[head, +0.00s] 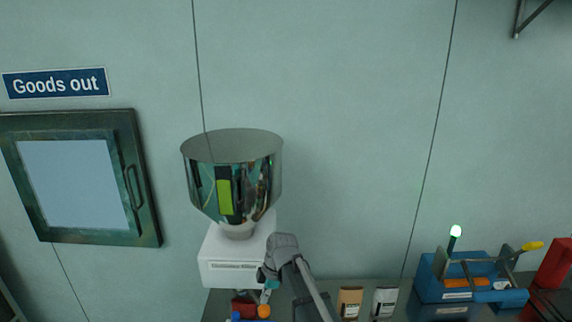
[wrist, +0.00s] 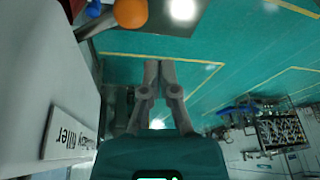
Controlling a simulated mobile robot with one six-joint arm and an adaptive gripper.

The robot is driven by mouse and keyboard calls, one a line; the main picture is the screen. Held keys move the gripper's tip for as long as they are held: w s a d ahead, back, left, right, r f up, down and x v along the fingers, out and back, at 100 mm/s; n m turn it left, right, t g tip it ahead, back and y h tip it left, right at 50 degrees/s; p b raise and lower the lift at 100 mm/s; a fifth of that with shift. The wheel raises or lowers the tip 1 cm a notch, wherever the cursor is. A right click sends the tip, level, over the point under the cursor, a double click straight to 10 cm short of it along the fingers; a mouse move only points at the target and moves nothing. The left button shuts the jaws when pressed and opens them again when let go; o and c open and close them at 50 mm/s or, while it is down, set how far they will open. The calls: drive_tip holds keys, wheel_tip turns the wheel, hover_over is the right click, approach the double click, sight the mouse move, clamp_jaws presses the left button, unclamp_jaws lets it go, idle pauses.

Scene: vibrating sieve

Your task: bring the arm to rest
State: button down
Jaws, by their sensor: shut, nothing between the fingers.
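My gripper (wrist: 159,64) shows in the wrist view with its two grey fingers together and nothing between them. Below the fingertips in that view is open teal floor with yellow lines. In the head view my arm stands in front of the white filler machine (head: 222,272), which carries a shiny metal hopper (head: 235,175); the fingers cannot be made out clearly there. The white filler housing (wrist: 45,85) also fills the left of the wrist view, beside my gripper and apart from it.
An orange round thing (head: 264,311) lies at the bench front and shows in the wrist view (wrist: 131,12). Two pouches (head: 350,302) (head: 385,302) stand right of my arm. A blue machine (head: 440,290) with a lit green lamp stands further right. A goods-out hatch (head: 148,205) is left.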

drive_tip(key=s+d+f+m+h+b, duration=0.1)
drive_tip(key=s+d+f+m+b, duration=0.2)
drive_tip(key=d+f+m+b, duration=0.2)
drive_tip(key=s+d+f+m+t+h+b, duration=0.1)
drive_tip(key=s+d+f+m+b, duration=0.2)
drive_tip(key=d+m, duration=0.6)
drive_tip(key=s+d+f+m+h+b, duration=0.1)
drive_tip(key=s+d+f+m+b, duration=0.2)
drive_tip(key=d+f+m+b, duration=0.4)
drive_tip(key=d+f, duration=0.2)
drive_tip(key=shift+s+d, duration=0.25)
drive_tip(key=shift+d, duration=0.15)
drive_tip(key=shift+a, duration=0.1)
